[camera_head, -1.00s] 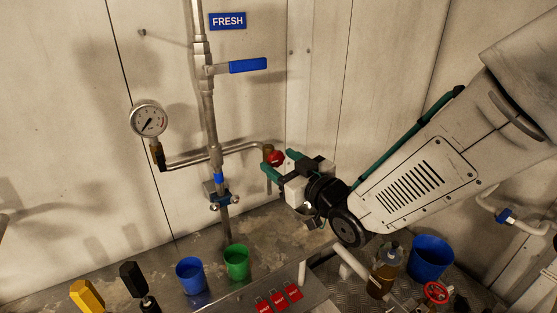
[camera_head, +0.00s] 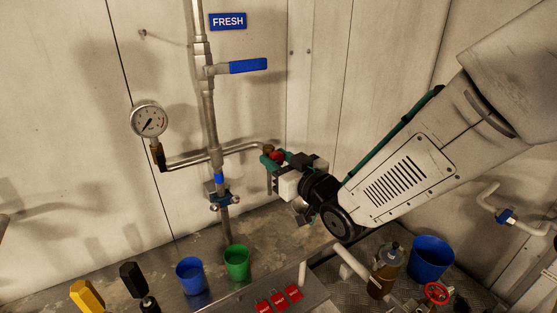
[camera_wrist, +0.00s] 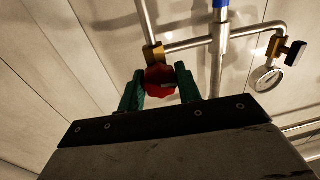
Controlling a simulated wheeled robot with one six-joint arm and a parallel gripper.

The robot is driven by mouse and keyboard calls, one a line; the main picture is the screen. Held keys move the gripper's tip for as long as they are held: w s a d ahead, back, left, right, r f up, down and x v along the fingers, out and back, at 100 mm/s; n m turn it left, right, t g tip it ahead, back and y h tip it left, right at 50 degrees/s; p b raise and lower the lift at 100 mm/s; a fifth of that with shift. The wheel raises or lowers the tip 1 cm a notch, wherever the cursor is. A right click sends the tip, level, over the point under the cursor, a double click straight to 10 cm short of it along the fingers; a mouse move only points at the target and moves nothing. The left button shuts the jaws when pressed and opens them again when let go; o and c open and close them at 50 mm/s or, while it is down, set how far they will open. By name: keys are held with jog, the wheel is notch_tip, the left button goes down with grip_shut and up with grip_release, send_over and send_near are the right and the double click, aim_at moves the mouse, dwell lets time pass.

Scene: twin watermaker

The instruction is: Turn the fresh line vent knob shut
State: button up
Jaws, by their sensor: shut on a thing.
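The vent knob (camera_head: 277,156) is small and red, on a brass fitting (camera_head: 267,149) at the right end of the thin branch pipe, below the blue FRESH sign (camera_head: 228,21). My gripper (camera_head: 273,161) has its green fingers at the knob, partly covering it in the head view. In the wrist view the red knob (camera_wrist: 159,80) sits between the two green fingertips of my gripper (camera_wrist: 158,86), which are shut on it. The brass fitting also shows behind it in the wrist view (camera_wrist: 153,53).
A pressure gauge (camera_head: 149,119) is at the left end of the branch pipe (camera_head: 190,160). A blue-handled valve (camera_head: 247,66) is on the upright pipe. Blue (camera_head: 191,275) and green (camera_head: 236,262) cups stand below, near red switches (camera_head: 279,299). A blue bucket (camera_head: 431,258) is at the right.

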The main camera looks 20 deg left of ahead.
jog(key=o, duration=1)
jog(key=shift+s, duration=0.1)
jog(key=v, duration=0.7)
jog(key=shift+s+d, duration=0.25)
